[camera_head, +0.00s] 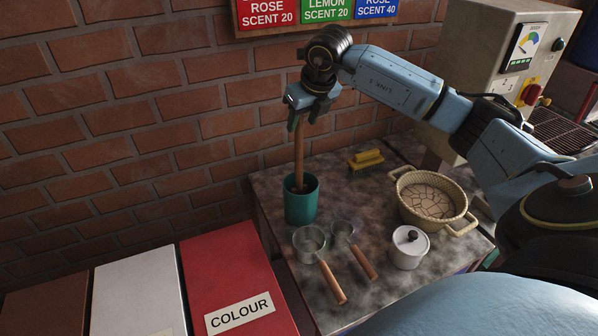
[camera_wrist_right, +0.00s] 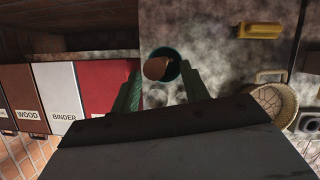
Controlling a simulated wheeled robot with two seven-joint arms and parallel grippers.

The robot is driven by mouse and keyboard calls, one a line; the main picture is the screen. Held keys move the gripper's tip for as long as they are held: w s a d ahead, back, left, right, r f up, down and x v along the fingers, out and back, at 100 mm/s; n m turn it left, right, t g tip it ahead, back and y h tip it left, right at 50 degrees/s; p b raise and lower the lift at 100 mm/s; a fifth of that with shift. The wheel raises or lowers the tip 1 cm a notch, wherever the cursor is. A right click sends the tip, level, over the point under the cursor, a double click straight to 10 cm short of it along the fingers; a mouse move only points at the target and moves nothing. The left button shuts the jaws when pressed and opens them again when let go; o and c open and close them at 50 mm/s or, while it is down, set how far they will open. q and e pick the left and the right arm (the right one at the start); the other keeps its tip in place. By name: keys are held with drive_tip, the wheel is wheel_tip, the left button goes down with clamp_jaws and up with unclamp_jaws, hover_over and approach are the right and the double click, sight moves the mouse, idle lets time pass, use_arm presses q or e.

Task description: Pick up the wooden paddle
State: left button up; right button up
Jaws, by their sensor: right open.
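The wooden paddle (camera_head: 299,152) stands nearly upright in a teal cup (camera_head: 301,205) at the back left of the stone-topped counter. Its lower end is hidden inside the cup. My right gripper (camera_head: 303,120) is above the cup, pointing down, at the top of the paddle, with its green fingers apart. In the right wrist view the end of the paddle (camera_wrist_right: 155,69) shows between the two open fingers (camera_wrist_right: 161,85), with the teal cup (camera_wrist_right: 172,55) below. I cannot tell whether a finger touches the paddle. My left gripper is not in view.
Two metal scoops (camera_head: 309,241) with wooden handles, a white lidded pot (camera_head: 409,247), a wicker basket (camera_head: 460,208) and a yellow brush (camera_head: 366,158) lie on the counter. A brick wall is behind. Coloured bins (camera_head: 228,262) stand at the left.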

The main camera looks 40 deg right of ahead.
sight(299, 127)
drive_tip(key=x, duration=0.3)
drive_tip(key=shift+w+f, duration=0.3)
clamp_jaws()
drive_tip(key=shift+r, duration=0.1)
